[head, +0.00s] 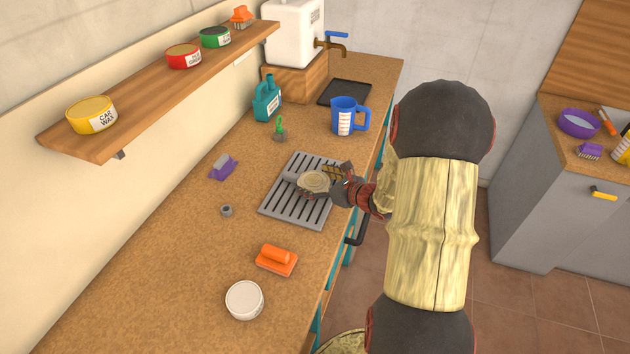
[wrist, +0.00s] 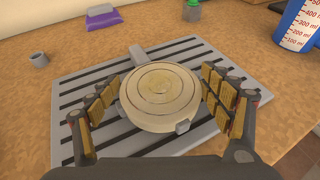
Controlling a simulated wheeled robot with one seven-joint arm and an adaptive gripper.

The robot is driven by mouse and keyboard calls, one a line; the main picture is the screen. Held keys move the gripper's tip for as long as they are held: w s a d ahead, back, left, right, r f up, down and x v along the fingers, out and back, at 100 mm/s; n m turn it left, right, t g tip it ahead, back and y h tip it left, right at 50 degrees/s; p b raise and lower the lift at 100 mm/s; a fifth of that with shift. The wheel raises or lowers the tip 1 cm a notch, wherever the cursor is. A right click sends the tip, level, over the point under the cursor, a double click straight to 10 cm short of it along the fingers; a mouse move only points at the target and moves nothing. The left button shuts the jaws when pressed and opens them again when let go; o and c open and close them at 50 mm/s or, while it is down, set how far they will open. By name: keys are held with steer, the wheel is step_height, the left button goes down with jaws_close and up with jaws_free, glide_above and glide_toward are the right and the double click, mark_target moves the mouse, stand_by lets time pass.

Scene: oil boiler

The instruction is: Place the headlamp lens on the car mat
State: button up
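A round cream disc with concentric rings and small grey tabs, which looks like the headlamp lens (head: 313,181), is over the grey slatted panel (head: 283,210). It fills the middle of the wrist view (wrist: 160,97). My gripper (head: 325,182) has one finger on each side of it. In the wrist view, the fingertips (wrist: 162,80) are close to the disc's edges. I cannot tell whether they press on it or whether it is lifted. A black flat rectangle (head: 344,92) lies at the counter's far end. I cannot tell whether it or the slatted panel is the car mat.
A shelf (head: 150,105) overhangs the left.

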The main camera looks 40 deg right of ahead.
steer(key=shift+o, duration=1.4)
steer(key=shift+r, duration=0.15)
steer(key=shift+s+r, duration=0.15)
steer(key=p+v, duration=0.4)
steer(key=v, duration=0.7)
steer(key=shift+s, duration=0.1)
steer(key=shift+s+a+r, duration=0.1)
steer(key=s+a+r+n+g+y, duration=0.2)
steer(key=a+r+n+g+y, duration=0.15)
steer(key=a+n, duration=0.75)
steer(key=s+a+r+n+g+y, duration=0.15)
steer(key=a+r+n+g, duration=0.5)
steer(key=a, duration=0.85)
steer(key=s+a+r+n+t+h, duration=0.2)
steer(key=s+r+n+h, duration=0.4)
steer(key=n, duration=1.1)
steer(key=s+r, duration=0.1)
steer(key=s, duration=0.2)
steer(key=shift+s+r, duration=0.2)
steer(key=shift+s, duration=0.05)
